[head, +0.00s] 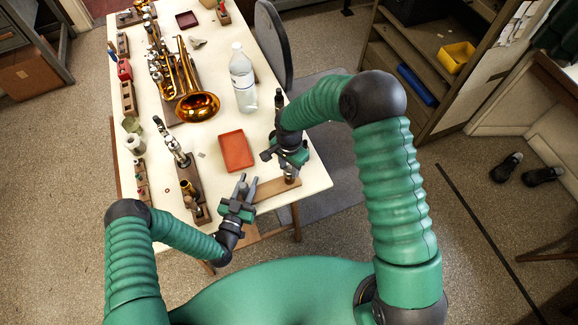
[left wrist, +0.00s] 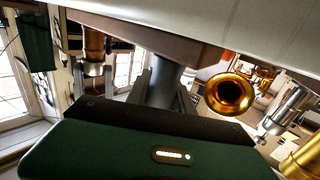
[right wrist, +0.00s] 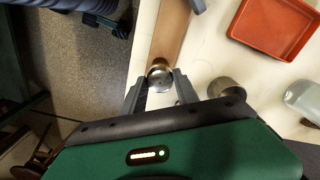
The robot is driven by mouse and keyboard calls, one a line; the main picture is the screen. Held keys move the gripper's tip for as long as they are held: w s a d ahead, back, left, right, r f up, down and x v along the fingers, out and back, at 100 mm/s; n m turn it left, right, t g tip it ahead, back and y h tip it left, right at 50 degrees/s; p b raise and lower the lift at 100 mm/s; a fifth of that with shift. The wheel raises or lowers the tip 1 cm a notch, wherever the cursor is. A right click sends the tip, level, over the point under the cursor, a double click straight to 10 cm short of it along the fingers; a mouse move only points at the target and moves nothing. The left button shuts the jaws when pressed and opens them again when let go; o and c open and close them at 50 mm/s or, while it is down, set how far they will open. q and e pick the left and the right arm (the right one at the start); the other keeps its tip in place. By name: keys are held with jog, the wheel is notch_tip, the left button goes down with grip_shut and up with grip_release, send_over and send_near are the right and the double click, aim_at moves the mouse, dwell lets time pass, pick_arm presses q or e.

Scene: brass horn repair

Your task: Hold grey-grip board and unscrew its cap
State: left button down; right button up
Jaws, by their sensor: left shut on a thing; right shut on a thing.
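The wooden board (head: 276,193) lies at the table's near right corner; its brown underside (left wrist: 140,38) crosses the left wrist view. My left gripper (head: 247,182) is shut on the grey grip (left wrist: 168,80), which stands between its fingers against the board. The round metal cap (right wrist: 160,72) is at the board's end in the right wrist view. My right gripper (right wrist: 160,88) is shut on it from above, one finger on each side. In the head view my right gripper (head: 290,160) partly hides the cap. The cap's thread is hidden.
A red tray (head: 236,151) lies left of my right gripper. A metal cup (right wrist: 227,88) stands close to that gripper. A clear bottle (head: 243,80) and a brass horn (head: 197,105) are farther back. Valve parts on a wooden block (head: 181,160) stand left of my left gripper.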

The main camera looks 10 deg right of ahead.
grip_shut()
jog(key=n, duration=0.3)
jog(key=shift+n, duration=0.3)
jog(key=n, duration=0.3)
jog(key=shift+n, duration=0.4)
jog(key=n, duration=0.3)
jog(key=shift+n, duration=0.6)
jog(key=n, duration=0.4)
jog(key=o, duration=0.7)
grip_release()
jog(key=shift+c, duration=0.2)
